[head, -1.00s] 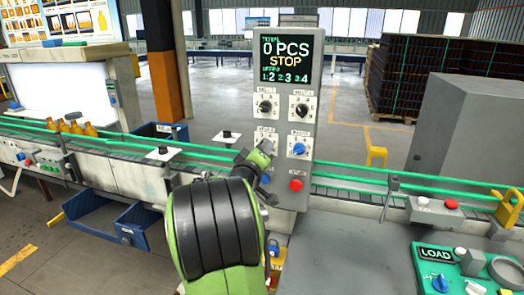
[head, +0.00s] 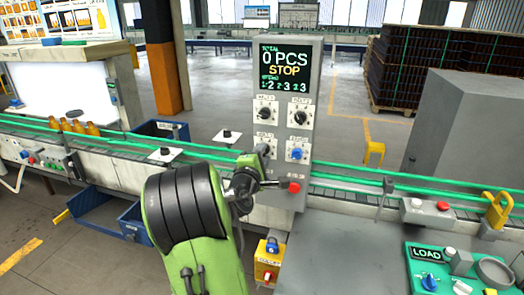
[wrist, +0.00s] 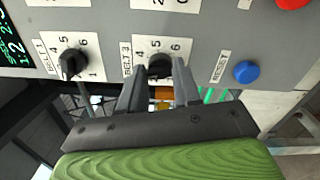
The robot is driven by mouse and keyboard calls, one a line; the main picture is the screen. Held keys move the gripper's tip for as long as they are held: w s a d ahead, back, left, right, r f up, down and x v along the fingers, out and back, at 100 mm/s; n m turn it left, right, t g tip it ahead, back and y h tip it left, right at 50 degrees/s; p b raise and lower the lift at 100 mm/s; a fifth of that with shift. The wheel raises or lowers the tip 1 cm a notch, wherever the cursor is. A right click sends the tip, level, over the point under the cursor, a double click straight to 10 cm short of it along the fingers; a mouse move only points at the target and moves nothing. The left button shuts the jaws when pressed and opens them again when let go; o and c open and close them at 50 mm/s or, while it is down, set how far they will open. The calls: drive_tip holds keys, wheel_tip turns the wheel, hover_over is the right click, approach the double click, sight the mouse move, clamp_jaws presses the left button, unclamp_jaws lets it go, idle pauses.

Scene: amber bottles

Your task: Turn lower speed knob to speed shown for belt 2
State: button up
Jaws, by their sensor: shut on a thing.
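The control panel (head: 279,215) stands ahead, with a dark display (head: 284,74) reading 0 PCS, STOP, and speeds that look like 1:2, 2:3 and 3:3. In the wrist view, the black lower knob (wrist: 159,65) sits on a plate labelled BELT 3. My gripper (wrist: 160,75) is shut on this knob, one finger on each side; the fingers hide part of its dial. In the head view, my gripper (head: 258,160) covers the knob. The BELT 1 knob (wrist: 72,63) is beside it in the wrist view and above it in the head view (head: 264,113).
A red button (head: 294,187) is low on the panel, close to my wrist. A blue RESET button (wrist: 246,71) shows in the wrist view. Green-railed conveyor (head: 345,180) runs behind.

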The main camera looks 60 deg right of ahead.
drive_tip(key=shift+n+p, duration=0.55)
drive_tip(key=shift+n, duration=0.25)
drive_tip(key=o, duration=1.1)
drive_tip(key=shift+c, duration=0.2)
drive_tip(key=s+a+b, duration=0.2)
drive_tip(key=a+b, duration=0.3)
drive_tip(key=a, duration=1)
drive_tip(key=shift+s+a+b, duration=0.2)
drive_tip(key=shift+a+b, duration=0.1)
drive_tip(key=shift+b, duration=0.1)
